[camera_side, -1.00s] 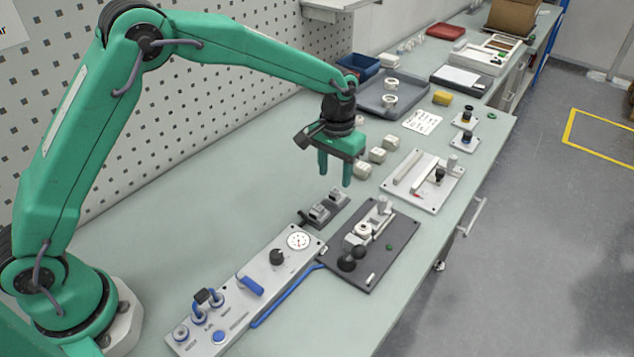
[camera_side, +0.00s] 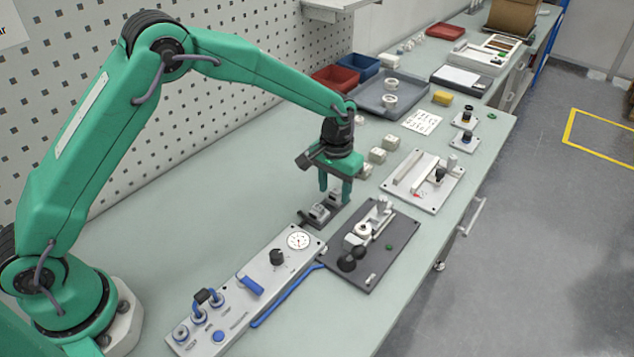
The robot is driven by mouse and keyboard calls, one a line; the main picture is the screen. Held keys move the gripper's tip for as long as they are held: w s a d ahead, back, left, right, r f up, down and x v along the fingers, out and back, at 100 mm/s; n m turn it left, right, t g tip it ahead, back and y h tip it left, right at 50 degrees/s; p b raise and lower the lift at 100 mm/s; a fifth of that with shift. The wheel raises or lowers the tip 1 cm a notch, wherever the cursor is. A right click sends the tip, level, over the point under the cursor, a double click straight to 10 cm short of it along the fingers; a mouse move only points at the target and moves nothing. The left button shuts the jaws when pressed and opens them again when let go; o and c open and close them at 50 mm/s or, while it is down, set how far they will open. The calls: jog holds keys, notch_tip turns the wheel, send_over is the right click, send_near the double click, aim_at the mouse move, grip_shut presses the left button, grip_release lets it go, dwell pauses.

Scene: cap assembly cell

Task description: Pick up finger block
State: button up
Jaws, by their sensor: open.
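Two small grey blocks, which look like the finger blocks, sit on a dark base plate (camera_side: 308,222) near the middle of the bench. The nearer block (camera_side: 319,213) is in clear view. The farther block (camera_side: 335,198) shows between the fingers of my gripper (camera_side: 334,195). My gripper is open and points down, with one finger to each side of the farther block in the picture. I cannot tell whether the fingers touch it or are still above it.
A grey control panel (camera_side: 262,277) with a dial and blue handle lies in front. A dark fixture plate (camera_side: 400,238) with a clamp is to the right. Beyond are a light fixture plate (camera_side: 440,200) and several cream blocks (camera_side: 376,156). The bench at left is clear.

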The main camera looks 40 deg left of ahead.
aim_at(335, 196)
grip_shut()
jog(key=shift+r, duration=0.15)
jog(key=shift+r, duration=0.55)
jog(key=r, duration=0.3)
jog(key=shift+s+d+r, duration=0.1)
jog(key=shift+s+d, duration=0.2)
jog(key=s+d+r, duration=0.6)
jog(key=s+d, duration=0.1)
jog(key=s, duration=0.1)
jog(key=shift+d+r, duration=0.2)
jog(key=shift+w, duration=0.1)
jog(key=w+d+f, duration=0.2)
jog(key=w+d, duration=0.1)
jog(key=w, duration=0.3)
jog(key=shift+w+f, duration=0.15)
jog(key=shift+f, duration=0.2)
